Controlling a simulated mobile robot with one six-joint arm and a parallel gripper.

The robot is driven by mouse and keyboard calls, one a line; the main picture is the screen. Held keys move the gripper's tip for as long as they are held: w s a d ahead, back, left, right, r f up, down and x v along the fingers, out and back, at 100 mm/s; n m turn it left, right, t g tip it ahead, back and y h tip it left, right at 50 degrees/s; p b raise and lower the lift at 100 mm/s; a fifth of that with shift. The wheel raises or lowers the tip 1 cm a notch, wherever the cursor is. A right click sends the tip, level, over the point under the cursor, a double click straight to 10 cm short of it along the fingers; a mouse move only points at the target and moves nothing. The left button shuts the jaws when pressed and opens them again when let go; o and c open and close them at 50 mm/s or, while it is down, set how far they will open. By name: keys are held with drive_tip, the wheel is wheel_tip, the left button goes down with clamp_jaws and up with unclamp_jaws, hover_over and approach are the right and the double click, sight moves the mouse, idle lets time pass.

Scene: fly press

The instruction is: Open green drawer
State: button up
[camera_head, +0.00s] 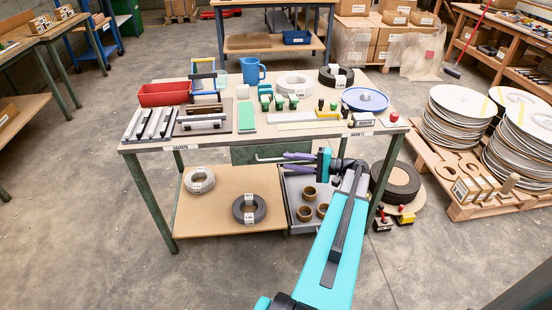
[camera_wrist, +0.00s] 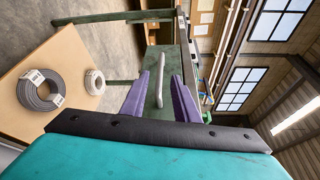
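The green drawer (camera_head: 243,154) is under the table top at the front. Its front panel (camera_wrist: 160,60) fills the middle of the wrist view and it looks shut. A pale bar handle (camera_wrist: 158,90) stands out from it. My gripper (camera_head: 284,157) is in front of the drawer, reaching in from the right. In the wrist view its two purple fingers (camera_wrist: 161,76) are apart, one on each side of the handle in the picture. No contact with the handle shows, and I cannot tell how deep the handle sits between them.
The workbench (camera_head: 290,136) carries tools, a red bin (camera_head: 164,94) and a blue jug (camera_head: 252,70). The lower shelf (camera_head: 215,214) holds wire coils. A grey tray (camera_head: 300,226) with brown rings lies below my gripper. Pallets of reels (camera_head: 455,115) stand right; the floor at left is clear.

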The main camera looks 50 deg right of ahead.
sight(274, 159)
drive_tip(key=shift+x, duration=3.5)
clamp_jaws()
